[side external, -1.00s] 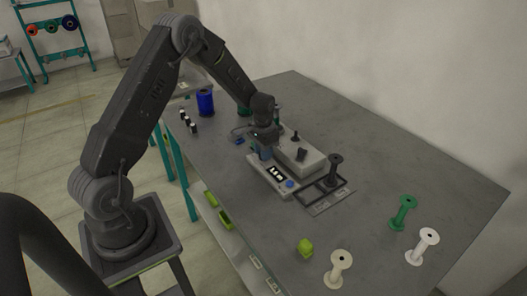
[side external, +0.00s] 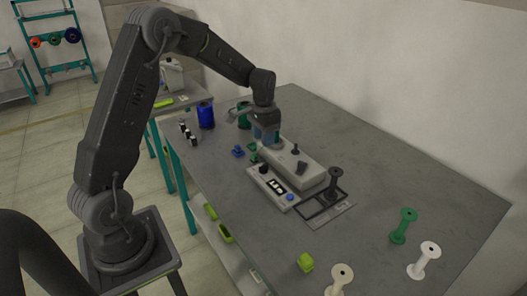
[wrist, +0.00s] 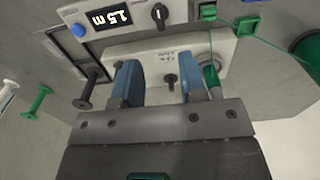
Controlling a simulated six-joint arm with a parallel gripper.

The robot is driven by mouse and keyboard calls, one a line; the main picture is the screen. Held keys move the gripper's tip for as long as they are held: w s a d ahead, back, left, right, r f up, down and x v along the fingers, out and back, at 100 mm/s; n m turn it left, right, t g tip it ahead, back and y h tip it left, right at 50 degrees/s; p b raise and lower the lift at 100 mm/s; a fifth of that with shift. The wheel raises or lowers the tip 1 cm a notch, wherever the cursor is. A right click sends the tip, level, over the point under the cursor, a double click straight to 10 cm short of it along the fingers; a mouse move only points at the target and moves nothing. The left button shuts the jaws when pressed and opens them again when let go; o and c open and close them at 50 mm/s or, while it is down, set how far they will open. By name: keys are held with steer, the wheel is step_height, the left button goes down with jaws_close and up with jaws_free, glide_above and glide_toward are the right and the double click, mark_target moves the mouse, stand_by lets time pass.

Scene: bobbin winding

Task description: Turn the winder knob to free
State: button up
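The winder is a pale grey box (side external: 290,165) with a lower front panel (side external: 273,187). The panel carries a black knob (side external: 263,170), which also shows in the wrist view (wrist: 159,14), a lit display (wrist: 110,19) and a blue button (wrist: 78,31). A second black knob (wrist: 170,80) is on the box below a small label too blurred to read. My gripper (side external: 267,141) is above the far-left end of the box. In the wrist view its blue fingers (wrist: 160,78) are apart with nothing held; the second knob shows between them, apparently lower.
A black spool (side external: 335,175) stands in a frame right of the winder. Green (side external: 404,225) and white (side external: 424,260) spools stand at the right. A blue spool (side external: 205,114) stands at the left. The back of the table is clear.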

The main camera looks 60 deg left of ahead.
steer(key=shift+r, duration=1.45)
steer(key=s+d+r+t, duration=0.1)
steer(key=s+d+r, duration=0.35)
steer(key=r, duration=0.25)
steer(key=s+d+r+t, duration=0.2)
steer(key=s+d, duration=0.4)
steer(key=s, duration=0.3)
steer(key=s+d+r+t, duration=0.2)
steer(key=s+d+r, duration=0.2)
steer(key=s+d, duration=0.3)
steer(key=s, duration=0.3)
steer(key=shift+s+d+t, duration=0.2)
steer(key=shift+s+t, duration=0.05)
steer(key=shift+t, duration=0.05)
